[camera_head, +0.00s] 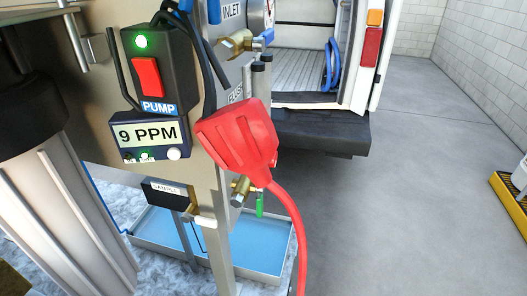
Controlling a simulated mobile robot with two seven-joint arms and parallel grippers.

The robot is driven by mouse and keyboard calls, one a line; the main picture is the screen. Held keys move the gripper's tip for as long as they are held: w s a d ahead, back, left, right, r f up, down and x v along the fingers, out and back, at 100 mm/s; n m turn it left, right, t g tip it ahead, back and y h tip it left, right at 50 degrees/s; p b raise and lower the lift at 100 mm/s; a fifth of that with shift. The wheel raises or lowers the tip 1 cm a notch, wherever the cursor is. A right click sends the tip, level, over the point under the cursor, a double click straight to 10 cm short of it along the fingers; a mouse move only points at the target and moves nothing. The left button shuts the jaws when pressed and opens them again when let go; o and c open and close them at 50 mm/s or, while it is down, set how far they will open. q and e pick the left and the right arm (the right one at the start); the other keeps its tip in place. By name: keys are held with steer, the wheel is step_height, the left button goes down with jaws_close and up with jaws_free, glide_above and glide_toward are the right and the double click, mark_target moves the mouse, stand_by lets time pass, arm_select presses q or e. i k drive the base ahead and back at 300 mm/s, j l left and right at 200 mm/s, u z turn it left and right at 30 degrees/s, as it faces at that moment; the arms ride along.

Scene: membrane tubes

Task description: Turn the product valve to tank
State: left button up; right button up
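No label reading "product" or "tank" can be read in view. A brass valve with a green handle (259,205) sticks out low on the metal panel, partly hidden behind a red connector (238,138). The green handle points down. A brass valve with a blue handle (262,39) sits higher up, below the INLET label (231,11). Its handle lies roughly sideways. Which of these, if either, is the product valve, I cannot tell. Neither of my grippers shows.
A pump box (155,65) with a lit green light and red switch sits above a 9 PPM display (148,134). A red cable (298,240) hangs in front. A blue tray (258,247) lies below. Open grey floor (410,200) is at right, beside a van bumper (320,130).

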mark_target(259, 192)
steer(key=l+u, duration=0.3)
steer(key=l, duration=0.7)
steer(key=i+l+u, duration=0.2)
steer(key=l, duration=0.25)
steer(key=l+u, duration=0.15)
steer(key=l, duration=0.35)
steer(key=i+l+u, duration=0.2)
steer(key=l, duration=0.3)
steer(key=k, duration=0.1)
